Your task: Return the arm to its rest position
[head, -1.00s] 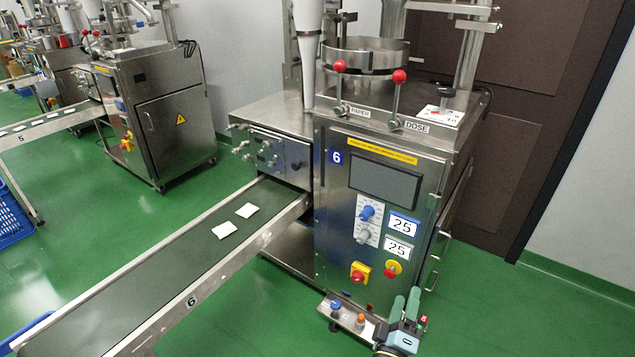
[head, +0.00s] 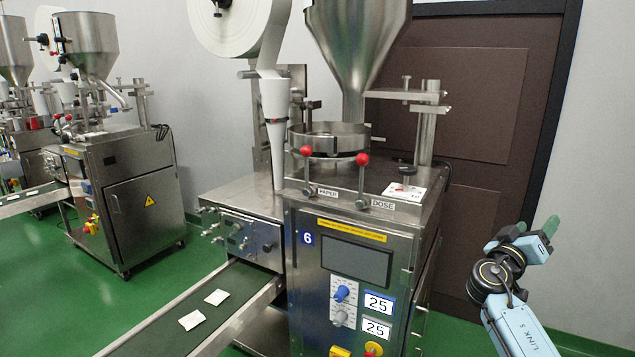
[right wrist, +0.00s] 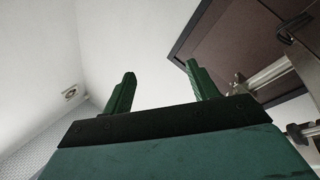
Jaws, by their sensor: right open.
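My right gripper (head: 538,228) is raised at the right of the head view, in front of the grey wall and the brown door. It stands to the right of the machine numbered 6 and apart from it. In the right wrist view its two green fingers (right wrist: 158,88) are spread wide and point up toward the ceiling, with nothing between them. My left gripper is in neither view.
The steel packing machine 6 (head: 350,280) fills the middle, with red-knobbed levers and a screen. Another machine (head: 130,200) stands at the left. Free green floor (head: 185,275) lies between them.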

